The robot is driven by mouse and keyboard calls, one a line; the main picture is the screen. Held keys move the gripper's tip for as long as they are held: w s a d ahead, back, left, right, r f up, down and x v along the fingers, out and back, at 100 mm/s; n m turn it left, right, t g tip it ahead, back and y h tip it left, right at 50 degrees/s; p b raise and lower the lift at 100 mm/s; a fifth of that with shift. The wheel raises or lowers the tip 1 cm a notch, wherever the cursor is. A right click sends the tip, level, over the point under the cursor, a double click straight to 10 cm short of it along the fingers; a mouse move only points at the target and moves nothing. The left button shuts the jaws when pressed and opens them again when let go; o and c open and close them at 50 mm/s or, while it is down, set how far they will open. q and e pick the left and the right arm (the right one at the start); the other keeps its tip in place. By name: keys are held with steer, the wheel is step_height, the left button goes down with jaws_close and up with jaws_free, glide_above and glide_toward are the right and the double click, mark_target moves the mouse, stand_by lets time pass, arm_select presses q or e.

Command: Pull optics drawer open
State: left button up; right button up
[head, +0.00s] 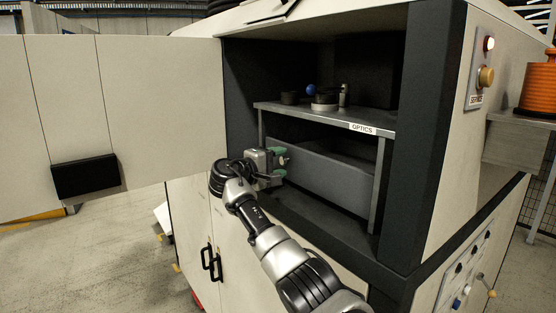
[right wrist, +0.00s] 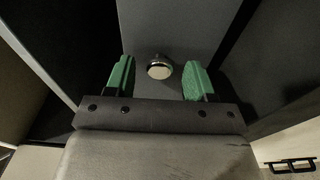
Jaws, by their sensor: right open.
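The optics drawer (head: 325,181) is a grey box under a metal shelf in the open cabinet bay. An "OPTICS" label (head: 362,128) is on the shelf edge above it. My right gripper (head: 281,162) is at the left part of the drawer front, its green-padded fingers open. In the right wrist view, a round metallic knob (right wrist: 159,68) on the grey drawer front (right wrist: 168,28) sits between the two spread green fingers, with gaps on both sides. The gripper hides the knob in the head view. My left gripper is not in view.
The large cabinet door (head: 150,100) stands open on the left. The shelf (head: 300,110) carries small parts, one with a blue ball (head: 311,90). The dark right post (head: 420,140) bounds the bay. An orange spool (head: 538,83) stands on a side table at right.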

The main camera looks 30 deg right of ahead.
jaws_close()
stand_by(0.3)
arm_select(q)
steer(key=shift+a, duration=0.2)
arm_select(e)
steer(key=shift+a+f, duration=0.1)
steer(key=shift+a, duration=0.05)
